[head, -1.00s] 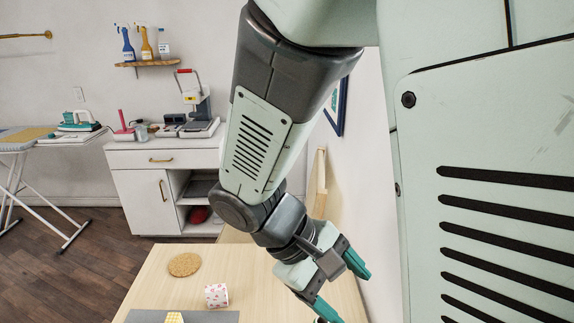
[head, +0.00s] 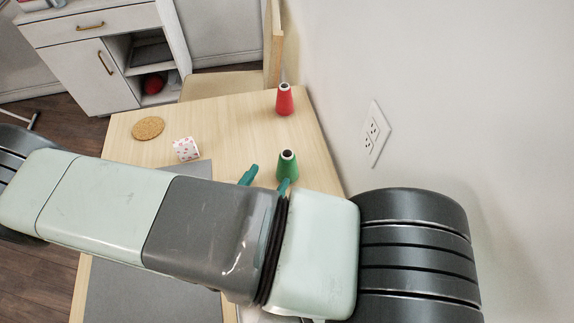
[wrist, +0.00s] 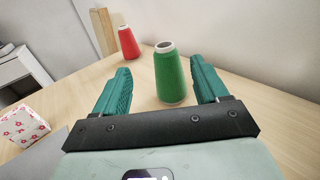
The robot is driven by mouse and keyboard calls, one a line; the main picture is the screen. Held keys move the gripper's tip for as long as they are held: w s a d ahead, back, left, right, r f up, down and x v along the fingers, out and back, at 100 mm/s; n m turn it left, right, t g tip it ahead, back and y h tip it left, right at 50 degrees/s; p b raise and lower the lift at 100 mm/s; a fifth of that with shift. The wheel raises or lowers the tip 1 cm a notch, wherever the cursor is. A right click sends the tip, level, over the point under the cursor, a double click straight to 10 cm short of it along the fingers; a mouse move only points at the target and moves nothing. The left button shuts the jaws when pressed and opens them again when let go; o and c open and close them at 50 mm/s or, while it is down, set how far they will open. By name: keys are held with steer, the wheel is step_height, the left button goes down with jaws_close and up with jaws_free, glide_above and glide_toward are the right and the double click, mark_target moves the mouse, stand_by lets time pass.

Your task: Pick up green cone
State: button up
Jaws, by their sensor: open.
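The green cone (head: 288,165) stands upright on the wooden table, its lower part partly hidden behind my arm in the head view. In the wrist view the green cone (wrist: 170,74) stands just ahead, between the lines of my two teal fingers, closer to the right one. My gripper (wrist: 162,88) is open and holds nothing. In the head view only the teal fingertips of my gripper (head: 267,180) show past my arm, beside and in front of the cone.
A red cone (head: 285,99) stands farther back on the table (head: 225,120). A patterned white cube (head: 186,149), a round cork mat (head: 148,128) and a grey mat (head: 140,285) lie to the left. A wall with an outlet (head: 374,134) rises at the right.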

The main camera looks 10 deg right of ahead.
mark_target(290, 149)
steer(key=x, duration=0.5)
steer(key=shift+d, duration=0.15)
steer(key=x, duration=0.5)
steer(key=shift+d+f, duration=0.15)
steer(key=shift+d, duration=0.15)
jaws_close()
